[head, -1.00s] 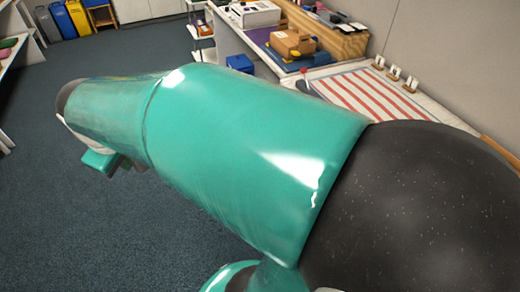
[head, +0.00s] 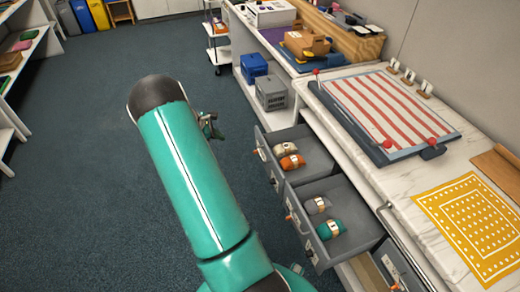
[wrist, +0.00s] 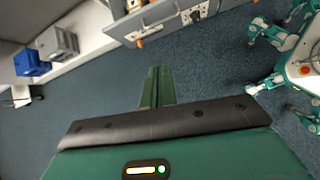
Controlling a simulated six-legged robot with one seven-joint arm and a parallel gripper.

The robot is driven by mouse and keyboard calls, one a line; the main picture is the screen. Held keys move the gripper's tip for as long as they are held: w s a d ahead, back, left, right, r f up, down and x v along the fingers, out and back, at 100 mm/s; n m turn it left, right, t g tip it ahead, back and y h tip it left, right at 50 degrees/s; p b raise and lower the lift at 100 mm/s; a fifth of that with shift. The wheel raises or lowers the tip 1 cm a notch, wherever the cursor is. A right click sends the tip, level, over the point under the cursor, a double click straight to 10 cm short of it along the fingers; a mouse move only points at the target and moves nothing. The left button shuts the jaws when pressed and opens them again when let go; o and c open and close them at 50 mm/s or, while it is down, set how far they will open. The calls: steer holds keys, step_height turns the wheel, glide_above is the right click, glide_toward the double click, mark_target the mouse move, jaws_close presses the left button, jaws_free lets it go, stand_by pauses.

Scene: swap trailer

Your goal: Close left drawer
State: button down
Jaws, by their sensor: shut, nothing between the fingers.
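Two grey drawers stand open under the bench in the head view. The far left drawer (head: 312,150) holds a beige roll (head: 285,145) and an orange roll (head: 292,162). The nearer drawer (head: 358,214) holds a grey roll (head: 317,205) and a teal roll (head: 331,229). My gripper (head: 208,126) is left of the far left drawer and apart from it, partly hidden behind my arm. In the wrist view my gripper (wrist: 158,85) is shut and empty above the floor, with an open drawer front and its handle (wrist: 158,16) beyond.
The marble bench top carries a striped board (head: 390,110) with red knobs and a yellow grid mat (head: 470,225). Blue (head: 254,68) and grey (head: 271,93) crates sit on the low shelf beyond the drawers. Carpet is clear left of the drawers.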

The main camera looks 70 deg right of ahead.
steer(key=s+d+f+n+g, duration=0.1)
steer(key=s+d+f+n, duration=0.1)
steer(key=s+d+f, duration=0.45)
glide_toward(267, 152)
steer(key=x, duration=0.5)
steer(key=shift+w+f, duration=0.15)
steer(key=shift+f, duration=0.2)
steer(key=shift+d, duration=0.2)
steer(key=shift+s, duration=0.25)
steer(key=s+d, duration=1.4)
steer(key=shift+w, duration=0.1)
